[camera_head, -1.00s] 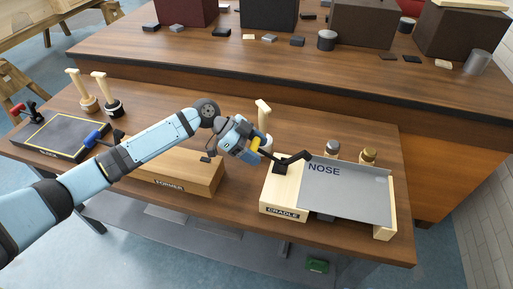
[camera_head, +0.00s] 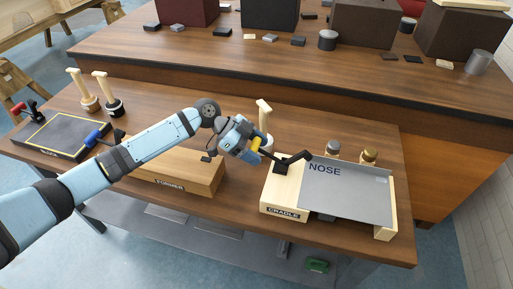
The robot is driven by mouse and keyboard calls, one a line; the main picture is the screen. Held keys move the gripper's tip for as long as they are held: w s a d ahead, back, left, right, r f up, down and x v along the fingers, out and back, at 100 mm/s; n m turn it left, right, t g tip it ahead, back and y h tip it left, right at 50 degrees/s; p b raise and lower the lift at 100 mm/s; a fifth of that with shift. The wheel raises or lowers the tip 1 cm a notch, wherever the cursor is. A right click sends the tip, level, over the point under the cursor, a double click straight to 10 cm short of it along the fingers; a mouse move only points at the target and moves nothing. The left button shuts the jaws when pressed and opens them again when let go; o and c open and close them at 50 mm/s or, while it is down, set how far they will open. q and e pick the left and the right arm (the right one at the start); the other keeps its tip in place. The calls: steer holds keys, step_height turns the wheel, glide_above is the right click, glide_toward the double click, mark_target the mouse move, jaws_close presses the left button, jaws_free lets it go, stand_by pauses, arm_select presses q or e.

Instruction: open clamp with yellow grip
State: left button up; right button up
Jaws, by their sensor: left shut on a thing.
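The clamp with the yellow grip (camera_head: 282,164) is a black toggle on the wooden cradle block. Its black arm reaches right toward the grey plate marked NOSE (camera_head: 350,187), and its handle runs up and left to my left gripper. My left gripper (camera_head: 256,149) is shut on the yellow grip (camera_head: 255,144), which is mostly hidden by the fingers. The wooden cradle (camera_head: 272,194) carries the label CRADLE and bears the plate. My right gripper is not in view.
A wooden former block (camera_head: 185,177) lies left of the cradle. A wooden-handled tool (camera_head: 264,115) stands behind the gripper. A blue-grip clamp (camera_head: 97,135) and a red-grip clamp (camera_head: 20,108) are at the left. Two small knobbed items (camera_head: 369,156) stand behind the plate.

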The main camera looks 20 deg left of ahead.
arm_select(q)
steer(key=shift+a+f, duration=0.1)
steer(key=shift+f, duration=0.05)
steer(key=o, duration=1)
steer(key=shift+o, duration=1.4)
steer(key=v, duration=1.4)
steer(key=shift+b, duration=0.35)
